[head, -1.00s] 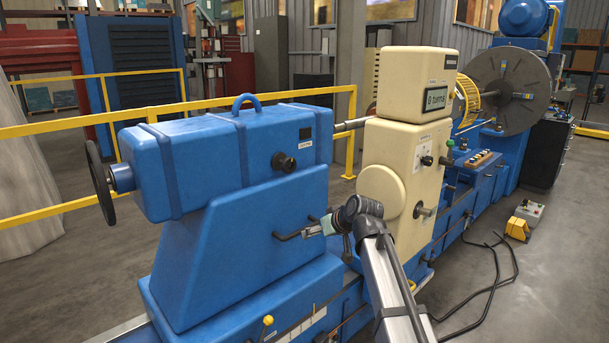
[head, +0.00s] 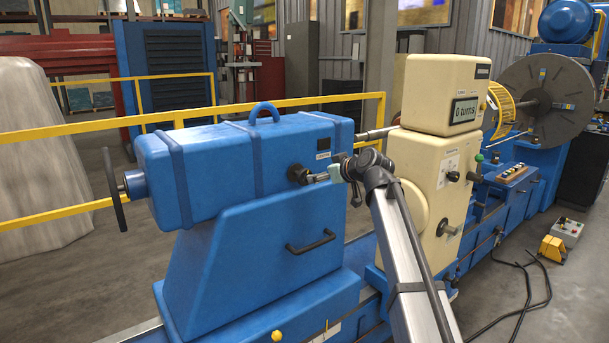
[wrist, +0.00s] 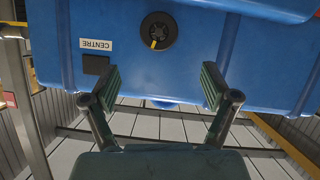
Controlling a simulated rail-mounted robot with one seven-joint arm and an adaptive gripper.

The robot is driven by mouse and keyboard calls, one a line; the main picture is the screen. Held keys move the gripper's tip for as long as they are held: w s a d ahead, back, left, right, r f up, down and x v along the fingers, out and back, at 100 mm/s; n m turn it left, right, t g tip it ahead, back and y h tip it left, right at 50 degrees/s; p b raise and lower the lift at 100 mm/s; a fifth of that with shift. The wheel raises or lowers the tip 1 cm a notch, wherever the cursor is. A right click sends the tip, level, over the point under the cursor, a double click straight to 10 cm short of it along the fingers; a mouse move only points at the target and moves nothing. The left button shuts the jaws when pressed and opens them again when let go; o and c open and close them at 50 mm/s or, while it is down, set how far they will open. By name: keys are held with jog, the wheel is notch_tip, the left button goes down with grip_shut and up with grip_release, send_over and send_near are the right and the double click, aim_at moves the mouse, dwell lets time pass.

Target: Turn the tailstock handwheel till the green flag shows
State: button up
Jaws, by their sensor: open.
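The blue tailstock (head: 225,160) fills the left and middle of the head view. Its dark handwheel (head: 113,189) is edge-on at the tailstock's left end. A small dark window (head: 324,143) sits on the front face; it also shows dark in the wrist view (wrist: 96,65), beside a "CENTRE" label (wrist: 96,43). A round black knob (wrist: 158,31) with a yellow mark lies beyond my fingertips in the wrist view. My gripper (wrist: 161,82) is open and empty, facing the tailstock. In the head view my gripper (head: 318,177) appears beside the knob (head: 297,173), far right of the handwheel.
A cream cabinet (head: 425,150) with a "0 turns" display (head: 466,110) stands right of the tailstock. A bar handle (head: 311,243) juts from the lower tailstock. A yellow railing (head: 60,212) runs behind.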

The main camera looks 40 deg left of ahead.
aim_at(306, 175)
jog(key=p+x, duration=0.3)
jog(key=x, duration=0.9)
jog(key=shift+w, duration=0.1)
jog(key=shift+d, duration=0.1)
jog(key=c, duration=1.2)
